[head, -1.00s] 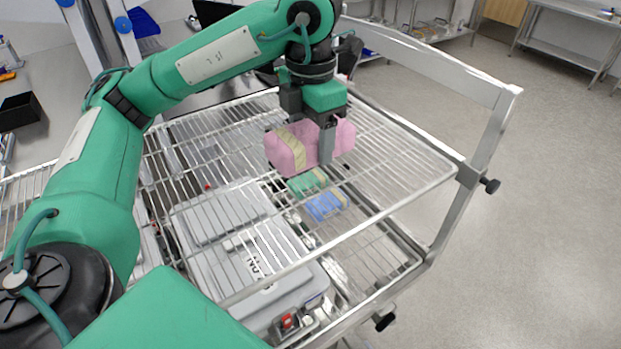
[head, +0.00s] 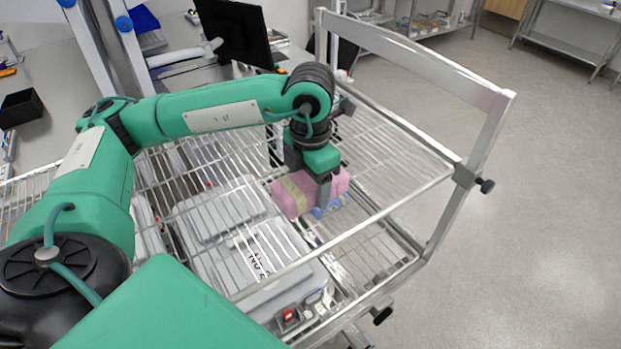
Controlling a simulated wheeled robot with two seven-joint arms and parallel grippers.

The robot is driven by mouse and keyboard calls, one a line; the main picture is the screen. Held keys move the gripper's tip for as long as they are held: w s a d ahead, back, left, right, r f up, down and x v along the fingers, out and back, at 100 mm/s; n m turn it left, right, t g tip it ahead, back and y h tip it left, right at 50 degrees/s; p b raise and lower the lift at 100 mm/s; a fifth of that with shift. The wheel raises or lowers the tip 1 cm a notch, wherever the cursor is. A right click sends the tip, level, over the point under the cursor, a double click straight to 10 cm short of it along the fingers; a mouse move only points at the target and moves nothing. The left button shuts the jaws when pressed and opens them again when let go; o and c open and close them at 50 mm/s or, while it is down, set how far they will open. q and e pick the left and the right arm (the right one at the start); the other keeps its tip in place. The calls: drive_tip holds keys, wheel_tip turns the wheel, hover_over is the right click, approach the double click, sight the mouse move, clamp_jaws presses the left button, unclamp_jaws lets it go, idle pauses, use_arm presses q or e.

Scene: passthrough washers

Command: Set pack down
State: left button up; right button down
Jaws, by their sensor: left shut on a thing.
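The pink pack (head: 290,195) with a pale yellow band is in my left gripper (head: 320,192), which points down with its fingers on either side of it. One finger shows at the near side; the far one is hidden. The pack is low over the upper wire shelf (head: 395,165) of the cart; I cannot tell whether it touches the wires. A blue pack (head: 334,207) shows partly below and behind the pink pack. My right gripper is not in view.
Large grey cases (head: 235,255) lie beneath the wire shelf. The cart's metal end frame (head: 420,60) rises at the right and back. The wire shelf right of the pack is bare. A black monitor (head: 233,33) stands behind my arm.

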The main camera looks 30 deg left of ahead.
use_arm(q)
drive_tip(key=shift+f, duration=0.15)
drive_tip(key=o, duration=1.3)
drive_tip(key=shift+c, duration=0.2)
drive_tip(key=shift+r, duration=0.3)
wheel_tip(320, 180, up, 8)
drive_tip(key=b, duration=0.3)
drive_tip(key=shift+w, duration=0.1)
drive_tip(key=shift+r+b, duration=0.35)
drive_tip(key=shift+r, duration=1.5)
